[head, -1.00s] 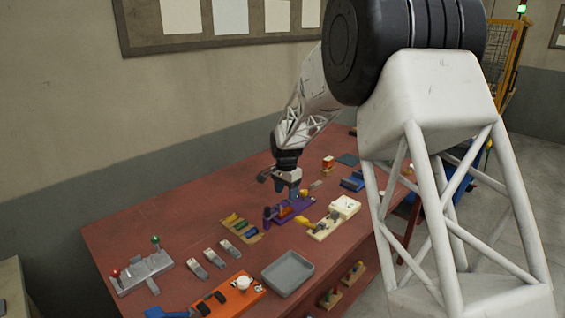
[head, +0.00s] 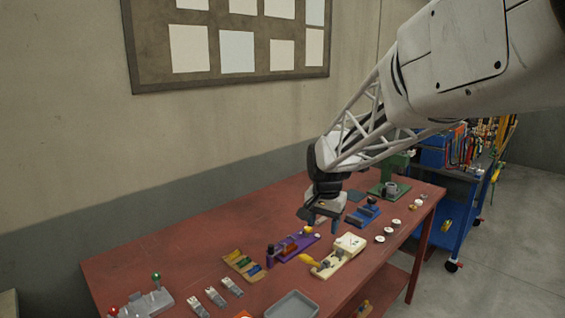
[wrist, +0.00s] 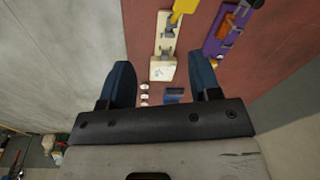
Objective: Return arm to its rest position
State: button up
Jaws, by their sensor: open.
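My gripper (head: 321,219) hangs over the red table (head: 160,247), above and just behind the cream fixture (head: 345,250) and to the right of the purple fixture (head: 296,247). Its two blue fingers are apart with nothing between them, as the wrist view (wrist: 161,90) shows. In the wrist view the cream fixture (wrist: 163,50) and the purple fixture (wrist: 225,30) lie below and beyond the fingers, apart from them. My arm reaches in from the upper right of the head view.
A grey tray (head: 292,306), a tan holder with coloured pieces (head: 241,267) and a lever stand (head: 140,304) are on the table. A blue block fixture (head: 363,216) and a green device (head: 391,180) stand farther right. A blue cart (head: 450,215) is beyond the table's end. The table's back left is bare.

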jog(key=s+d+r+n, duration=0.1)
jog(key=s+d+n, duration=0.1)
jog(key=s, duration=1.5)
jog(key=s+d+n+t, duration=0.1)
jog(key=s+d+n, duration=0.2)
jog(key=s, duration=1.5)
jog(key=d, duration=0.2)
jog(key=shift+d+r+t, duration=0.3)
jog(key=shift+r, duration=0.1)
